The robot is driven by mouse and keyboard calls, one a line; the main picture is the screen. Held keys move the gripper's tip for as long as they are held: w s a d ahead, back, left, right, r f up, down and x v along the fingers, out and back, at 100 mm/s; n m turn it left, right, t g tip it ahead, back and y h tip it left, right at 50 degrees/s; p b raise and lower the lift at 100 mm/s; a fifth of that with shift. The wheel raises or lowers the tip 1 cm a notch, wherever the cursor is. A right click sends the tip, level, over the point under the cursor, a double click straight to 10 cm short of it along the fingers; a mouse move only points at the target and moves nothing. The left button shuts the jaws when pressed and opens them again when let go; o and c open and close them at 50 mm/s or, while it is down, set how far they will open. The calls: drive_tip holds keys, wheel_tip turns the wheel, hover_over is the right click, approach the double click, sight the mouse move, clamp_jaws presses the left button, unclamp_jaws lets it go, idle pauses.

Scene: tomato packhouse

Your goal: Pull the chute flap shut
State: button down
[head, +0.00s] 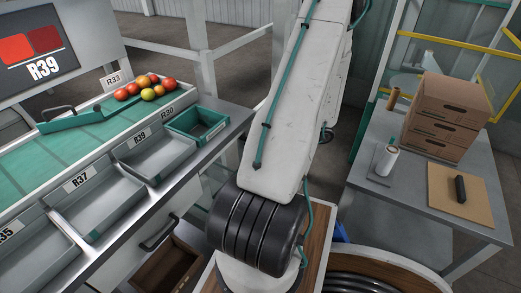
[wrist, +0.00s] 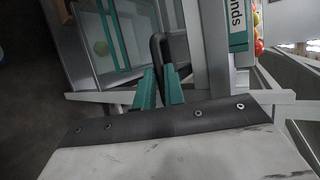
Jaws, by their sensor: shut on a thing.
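In the wrist view my gripper (wrist: 161,82) shows as two teal fingers close together. They are shut on one leg of a black loop-shaped handle (wrist: 158,48). A grey panel (wrist: 203,60) stands just right of the handle; it may belong to the chute flap, but I cannot tell where the flap's edges run or how far open it is. In the head view my arm fills the middle, and my gripper and the held handle are out of sight.
A table (head: 375,200) with cardboard boxes (head: 445,115) stands right.

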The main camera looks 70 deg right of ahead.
drive_tip(key=shift+w+r, duration=0.15)
drive_tip(key=shift+r, duration=0.2)
drive_tip(key=c, duration=1.8)
unclamp_jaws()
drive_tip(key=shift+o, duration=0.2)
drive_tip(key=v, duration=0.8)
drive_tip(key=shift+f, duration=0.15)
